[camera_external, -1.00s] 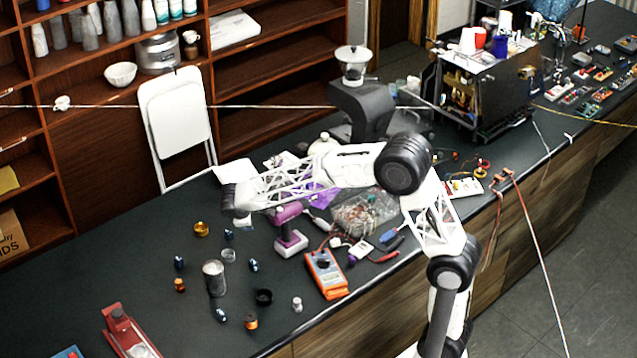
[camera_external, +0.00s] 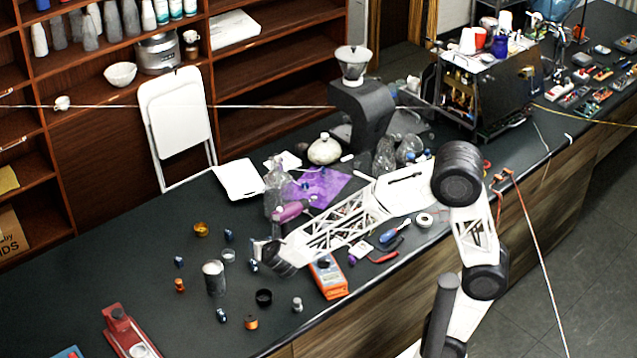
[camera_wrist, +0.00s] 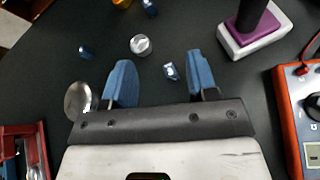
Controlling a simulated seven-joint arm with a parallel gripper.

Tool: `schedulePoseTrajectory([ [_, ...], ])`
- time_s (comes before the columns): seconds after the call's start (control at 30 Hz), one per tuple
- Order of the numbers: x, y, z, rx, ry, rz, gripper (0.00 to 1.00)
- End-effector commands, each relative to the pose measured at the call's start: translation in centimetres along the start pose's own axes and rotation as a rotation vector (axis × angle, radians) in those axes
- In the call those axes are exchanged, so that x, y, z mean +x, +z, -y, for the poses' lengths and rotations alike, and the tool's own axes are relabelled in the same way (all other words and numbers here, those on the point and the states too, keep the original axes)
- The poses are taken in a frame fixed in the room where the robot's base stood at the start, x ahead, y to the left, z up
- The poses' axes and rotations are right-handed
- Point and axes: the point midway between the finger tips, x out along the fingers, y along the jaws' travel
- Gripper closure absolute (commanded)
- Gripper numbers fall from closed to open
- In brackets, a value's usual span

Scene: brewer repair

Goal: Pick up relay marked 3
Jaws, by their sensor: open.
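Several small blue parts lie on the dark counter, among them one at the upper middle (camera_external: 229,235), one at the left (camera_external: 179,261) and one near the front (camera_external: 221,315). No number is legible on any of them, so I cannot tell which is relay 3. My gripper (camera_external: 262,254) is low over the counter. In the wrist view my gripper (camera_wrist: 161,76) has its two blue fingers apart, with nothing held. One blue part (camera_wrist: 171,71) shows between the fingers, nearer the right one. Another blue part (camera_wrist: 86,52) lies beyond the left finger.
A metal cup (camera_external: 214,280) stands left of my gripper, near a silver ring (camera_external: 228,255). A black ring (camera_external: 264,297) and copper-coloured parts (camera_external: 251,322) lie nearby.

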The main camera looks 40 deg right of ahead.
Motion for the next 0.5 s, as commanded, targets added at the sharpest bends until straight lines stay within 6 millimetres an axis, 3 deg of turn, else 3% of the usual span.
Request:
schedulePoseTrajectory([
  [0.4, -2.6, -1.9, -0.2, -0.235, 0.12, 0.033, 0.47],
  [0.5, -2.3, -3.0, 0.0, -0.255, 0.126, 0.033, 0.47],
])
